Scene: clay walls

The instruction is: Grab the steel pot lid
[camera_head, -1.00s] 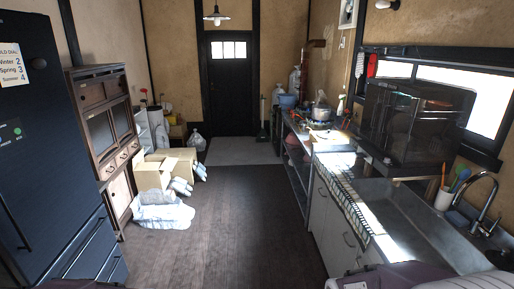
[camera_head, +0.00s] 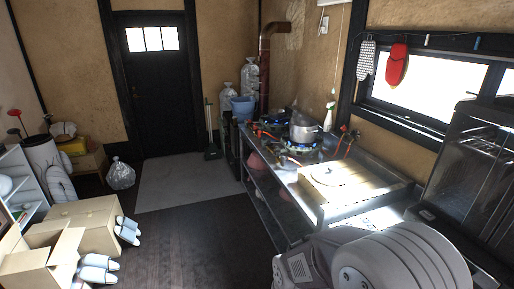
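A steel pot (camera_head: 304,131) stands on the stove at the back of the right-hand counter. Something silvery covers its top and looks like the steel lid (camera_head: 303,117), but it is too small to be sure. A flat round shape (camera_head: 328,174) also lies on the pale board or box nearer me on the counter; I cannot tell what it is. Part of my own arm fills the bottom right and hides the near counter. Neither gripper shows, so nothing is seen touching the pot or lid.
The counter (camera_head: 270,205) runs along the right wall, with a dark glass-fronted cabinet (camera_head: 480,165) at the near right. Open cardboard boxes (camera_head: 88,222) and slippers (camera_head: 97,268) lie on the left floor. The floor between is clear up to the black door (camera_head: 150,95).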

